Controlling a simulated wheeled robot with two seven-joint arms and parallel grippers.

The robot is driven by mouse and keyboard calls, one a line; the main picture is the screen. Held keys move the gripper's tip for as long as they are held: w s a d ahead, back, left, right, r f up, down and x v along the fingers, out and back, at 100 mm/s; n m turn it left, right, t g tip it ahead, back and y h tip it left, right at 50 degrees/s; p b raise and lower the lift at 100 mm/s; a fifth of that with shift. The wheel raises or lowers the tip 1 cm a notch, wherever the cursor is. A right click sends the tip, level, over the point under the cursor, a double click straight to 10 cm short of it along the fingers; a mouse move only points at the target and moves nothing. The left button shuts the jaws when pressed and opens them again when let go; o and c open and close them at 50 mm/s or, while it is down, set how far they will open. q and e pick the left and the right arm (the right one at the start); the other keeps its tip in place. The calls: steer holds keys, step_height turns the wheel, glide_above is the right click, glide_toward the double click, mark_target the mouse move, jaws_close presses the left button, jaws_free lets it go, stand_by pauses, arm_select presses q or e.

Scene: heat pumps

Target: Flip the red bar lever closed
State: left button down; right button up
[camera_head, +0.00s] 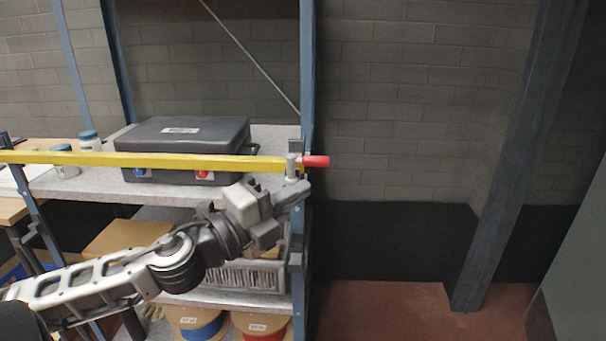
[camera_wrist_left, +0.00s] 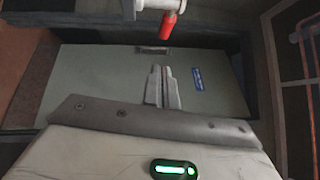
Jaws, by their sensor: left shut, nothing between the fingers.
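A yellow bar (camera_head: 150,160) runs level across the front of a shelf rack, with a red end (camera_head: 316,161) sticking out past the blue upright at its right. In the left wrist view a red lever end (camera_wrist_left: 168,25) hangs below a white fitting (camera_wrist_left: 148,6) at the top, beyond my fingertips. My left gripper (camera_head: 304,190) is shut and empty, just below the red end and apart from it as far as I can tell. Its closed fingers also show in the left wrist view (camera_wrist_left: 161,76). My right gripper is not in view.
A black case (camera_head: 183,140) stands on the upper shelf behind the bar, with jars (camera_head: 90,140) to its left. Boxes and spools (camera_head: 262,325) fill the lower shelves. A blue-grey post (camera_head: 515,150) stands at right; the floor (camera_head: 400,310) between is clear.

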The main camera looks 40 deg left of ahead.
mark_target(321, 164)
arm_select(q)
steer(key=shift+w+a+r, duration=0.15)
steer(key=shift+w+a, duration=0.15)
steer(key=shift+w, duration=0.5)
steer(key=shift+w+a+r, duration=0.2)
steer(key=shift+w+a, duration=0.05)
steer(key=shift+w, duration=0.55)
steer(key=shift+w+a+r, duration=0.15)
steer(key=shift+w+a, duration=0.15)
steer(key=shift+w, duration=0.5)
